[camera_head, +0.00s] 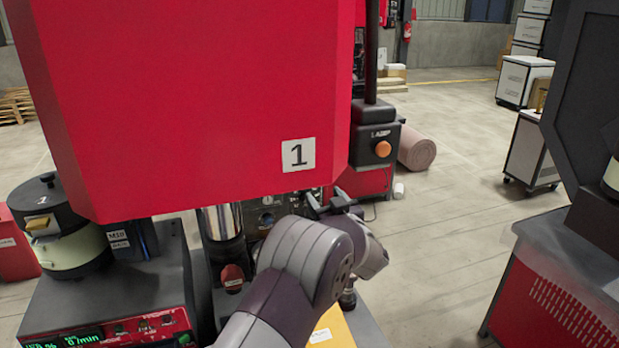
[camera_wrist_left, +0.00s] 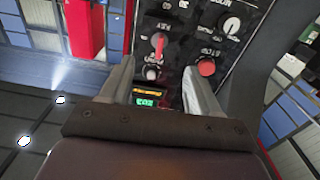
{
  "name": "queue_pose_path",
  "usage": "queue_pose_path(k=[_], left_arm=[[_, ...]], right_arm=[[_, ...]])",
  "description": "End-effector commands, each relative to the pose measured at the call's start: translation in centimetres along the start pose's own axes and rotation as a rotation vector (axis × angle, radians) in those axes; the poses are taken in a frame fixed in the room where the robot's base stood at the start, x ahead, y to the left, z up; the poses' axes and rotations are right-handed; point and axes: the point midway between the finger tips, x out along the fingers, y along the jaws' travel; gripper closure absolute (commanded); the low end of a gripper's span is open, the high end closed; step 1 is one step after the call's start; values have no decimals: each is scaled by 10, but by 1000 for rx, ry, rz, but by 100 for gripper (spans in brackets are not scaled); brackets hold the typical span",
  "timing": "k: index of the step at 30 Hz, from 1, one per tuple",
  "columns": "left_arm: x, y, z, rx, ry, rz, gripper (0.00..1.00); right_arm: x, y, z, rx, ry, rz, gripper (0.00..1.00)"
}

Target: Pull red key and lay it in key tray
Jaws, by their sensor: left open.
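The red key (camera_wrist_left: 159,44) stands in a round key switch (camera_wrist_left: 151,72) on a dark control panel, in the left wrist view. My left gripper (camera_wrist_left: 157,68) is open, with one finger on each side of the switch area; the key shows between and just beyond the fingertips, and nothing is held. In the head view the left gripper (camera_head: 333,203) is in front of the dark panel (camera_head: 268,212), under the red housing marked 1. The key cannot be made out there. A yellow surface (camera_head: 332,330) with a white label shows partly behind my arm; I cannot tell whether it is the key tray.
A red push button (camera_wrist_left: 206,67) and a rotary knob (camera_wrist_left: 231,25) sit right of the key. The large red housing (camera_head: 190,90) hangs close above my arm. A bowl feeder (camera_head: 60,230) stands at left. Open floor (camera_head: 450,220) lies at right.

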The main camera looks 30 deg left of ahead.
Motion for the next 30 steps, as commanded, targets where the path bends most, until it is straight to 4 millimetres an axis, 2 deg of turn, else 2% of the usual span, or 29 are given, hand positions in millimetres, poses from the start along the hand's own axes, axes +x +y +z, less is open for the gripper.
queue_pose_path(k=[5, 18, 24, 30], left_arm=[[17, 0, 0, -1, 1, -1, 38], [77, 0, -1, -1, -1, 0, 38], [87, 0, 0, 0, 0, 1, 38], [88, 0, 0, 0, -1, 2, 38]], right_arm=[[1, 0, 0, 0, 0, 0, 100], [-5, 0, -1, 0, 0, 0, 100], [-6, 0, -1, 0, 0, 0, 100], [-6, 0, -1, 0, 0, 0, 100]])
